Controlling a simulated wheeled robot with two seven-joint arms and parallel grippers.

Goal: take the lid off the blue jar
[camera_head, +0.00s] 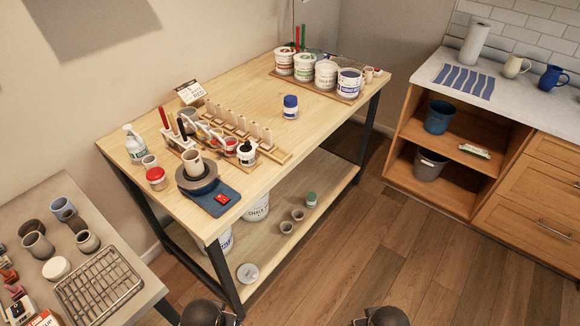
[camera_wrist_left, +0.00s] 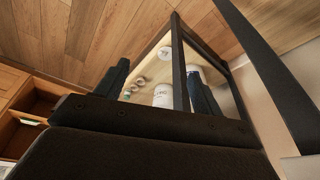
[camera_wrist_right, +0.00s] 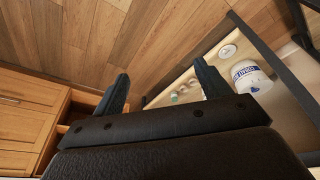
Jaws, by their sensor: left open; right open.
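A small jar with a blue lid and a blue label (camera_head: 290,106) stands upright on the wooden worktable (camera_head: 325,126), in the open area right of the middle. Its lid sits on it. My left gripper (camera_wrist_left: 160,88) is open and empty, in front of and below the tabletop. My right gripper (camera_wrist_right: 161,88) is also open and empty, pointed toward the floor and the lower shelf. In the head view only dark parts of my arms show at the bottom edge. Neither gripper is close to the jar.
Several white tubs (camera_head: 326,72) stand on a board at the table's far end. A rack of tools and bottles (camera_head: 222,137) and a pottery wheel (camera_head: 197,177) fill the left half. Cups and a wire rack (camera_head: 98,287) are on a side table. The lower shelf (camera_head: 300,207) holds tubs.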

